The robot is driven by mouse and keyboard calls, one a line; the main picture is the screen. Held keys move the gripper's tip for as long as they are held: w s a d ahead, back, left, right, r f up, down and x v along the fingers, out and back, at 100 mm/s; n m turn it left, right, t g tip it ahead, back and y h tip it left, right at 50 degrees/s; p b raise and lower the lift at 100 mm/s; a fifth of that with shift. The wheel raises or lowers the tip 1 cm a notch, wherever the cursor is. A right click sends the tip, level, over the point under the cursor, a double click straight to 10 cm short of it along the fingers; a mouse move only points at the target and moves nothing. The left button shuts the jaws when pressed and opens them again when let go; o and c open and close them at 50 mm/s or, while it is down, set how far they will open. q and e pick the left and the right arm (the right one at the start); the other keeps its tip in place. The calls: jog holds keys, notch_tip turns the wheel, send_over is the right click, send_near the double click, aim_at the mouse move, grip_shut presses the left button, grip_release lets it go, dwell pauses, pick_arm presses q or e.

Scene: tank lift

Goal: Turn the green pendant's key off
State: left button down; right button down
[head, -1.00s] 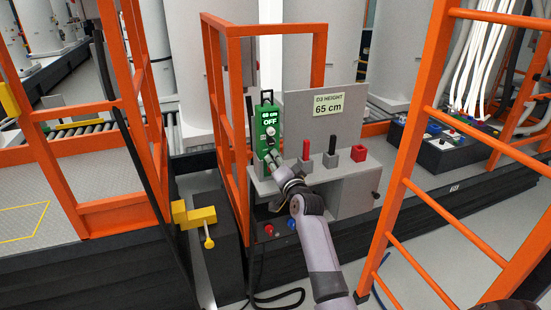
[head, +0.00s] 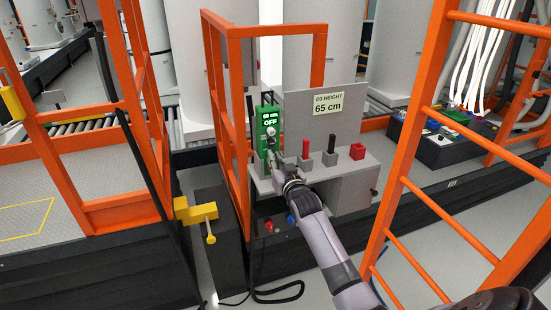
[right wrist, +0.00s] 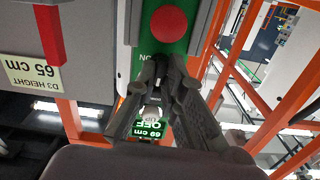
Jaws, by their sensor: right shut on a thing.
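The green pendant (head: 267,119) stands upright at the left of the grey control console. A pale round knob shows below the display. My right gripper (head: 275,157) is at the lower part of the pendant, its fingers closed. In the right wrist view the fingers (right wrist: 160,66) meet on the pendant's face near an ON label, between a red button (right wrist: 169,24) and the upside-down OFF display. They are shut on the key, which they mostly hide. My left gripper is not in view.
A panel behind reads D3 HEIGHT 65 cm (head: 328,104). Orange rails (head: 237,120) stand close left of the pendant. An orange ladder (head: 413,150) rises at the right.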

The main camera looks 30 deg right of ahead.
jog(key=shift+f+n, duration=0.1)
jog(key=shift+n, duration=0.3)
jog(key=c, duration=2)
grip_release()
jog(key=shift+o, duration=0.2)
jog(key=v, duration=1.2)
